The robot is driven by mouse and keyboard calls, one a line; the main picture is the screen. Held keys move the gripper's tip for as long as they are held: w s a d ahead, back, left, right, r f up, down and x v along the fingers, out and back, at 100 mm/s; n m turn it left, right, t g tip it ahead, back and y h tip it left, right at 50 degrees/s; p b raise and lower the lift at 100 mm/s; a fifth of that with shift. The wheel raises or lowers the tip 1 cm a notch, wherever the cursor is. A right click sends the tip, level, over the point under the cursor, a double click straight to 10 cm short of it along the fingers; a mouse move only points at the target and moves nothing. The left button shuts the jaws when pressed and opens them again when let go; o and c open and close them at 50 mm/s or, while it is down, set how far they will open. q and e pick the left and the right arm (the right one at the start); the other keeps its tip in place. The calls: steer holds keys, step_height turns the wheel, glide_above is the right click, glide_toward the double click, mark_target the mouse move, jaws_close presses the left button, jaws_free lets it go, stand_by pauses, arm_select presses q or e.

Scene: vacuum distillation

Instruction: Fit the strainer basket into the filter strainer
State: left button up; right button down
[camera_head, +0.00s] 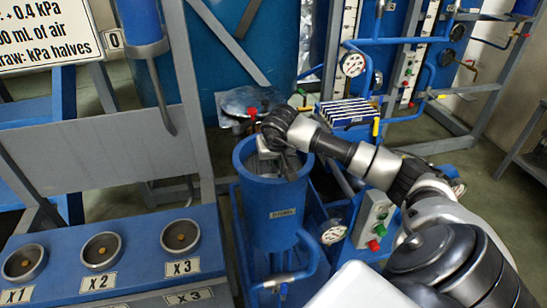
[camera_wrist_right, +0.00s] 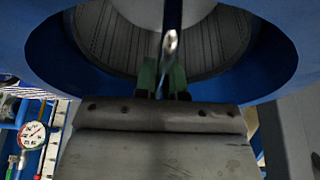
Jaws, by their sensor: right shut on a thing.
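The filter strainer (camera_head: 273,215) is a tall blue open-topped cylinder with a small label, at the centre of the head view. Its blue wall also surrounds the scene in the wrist view (camera_wrist_right: 280,52). The strainer basket (camera_wrist_right: 110,42) shows there as a grey, ribbed round wall inside the blue wall. My right gripper (camera_wrist_right: 163,80) has green fingertips shut on the basket's thin metal handle. In the head view the right gripper (camera_head: 270,158) points down into the strainer's mouth and hides most of the basket. How deep the basket sits cannot be told. My left gripper is out of view.
A blue bench with round sockets (camera_head: 101,251) marked X1, X2 and X3 stands at left. A box with red and green buttons (camera_head: 376,222) and a gauge (camera_head: 332,232) are right of the strainer. Blue pipes and a ribbed blue unit (camera_head: 347,111) stand behind.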

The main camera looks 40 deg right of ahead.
steer(key=c, duration=1.2)
jaws_free()
steer(key=shift+s+r, duration=0.1)
steer(key=shift+r, duration=0.25)
steer(key=v, duration=1.1)
steer(key=shift+s+b, duration=0.15)
steer(key=shift+b, duration=0.15)
steer(key=shift+a+r, duration=0.1)
steer(key=shift+r, duration=0.05)
